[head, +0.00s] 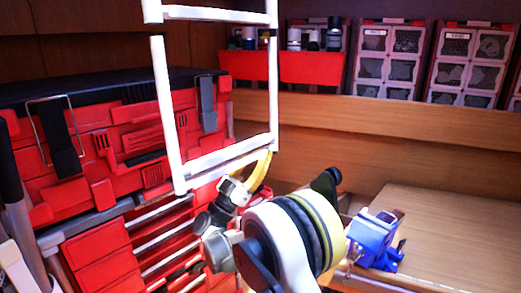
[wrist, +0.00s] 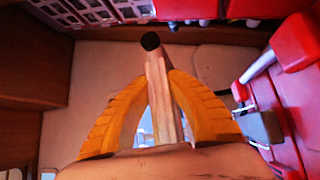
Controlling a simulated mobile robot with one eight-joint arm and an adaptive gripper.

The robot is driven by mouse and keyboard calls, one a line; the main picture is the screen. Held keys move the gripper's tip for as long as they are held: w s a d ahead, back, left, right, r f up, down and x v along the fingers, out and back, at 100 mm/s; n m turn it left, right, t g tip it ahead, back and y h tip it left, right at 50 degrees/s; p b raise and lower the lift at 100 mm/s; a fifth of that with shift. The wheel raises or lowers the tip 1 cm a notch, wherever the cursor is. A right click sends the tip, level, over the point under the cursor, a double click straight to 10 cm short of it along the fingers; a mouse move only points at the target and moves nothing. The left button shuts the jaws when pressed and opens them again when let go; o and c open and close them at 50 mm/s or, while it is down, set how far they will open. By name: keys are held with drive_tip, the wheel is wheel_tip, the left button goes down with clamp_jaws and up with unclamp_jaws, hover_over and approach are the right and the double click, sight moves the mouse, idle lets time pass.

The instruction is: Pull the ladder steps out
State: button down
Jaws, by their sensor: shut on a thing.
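The white ladder (head: 166,115) hangs upright in the head view, with two side rails and a bottom rung (head: 222,158). An upper white section (head: 215,13) with a rung shows above it, cut off by the top edge. My gripper (head: 262,160) is at the right end of the bottom rung, with yellow fingers partly hidden behind my arm. In the wrist view my gripper (wrist: 172,80) has both yellow fingers closed on a pale bar of the ladder (wrist: 158,100), which has a dark round end. The ladder's top is out of view.
A red tool chest (head: 130,140) with metal handles stands close on the left. A wooden bench (head: 440,225) with a blue vise (head: 375,238) is at the right. A red bin (head: 285,67) and parts cases (head: 390,55) line the back shelf.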

drive_tip(key=c, duration=1.3)
unclamp_jaws()
drive_tip(key=shift+d, duration=0.1)
drive_tip(key=v, duration=1.2)
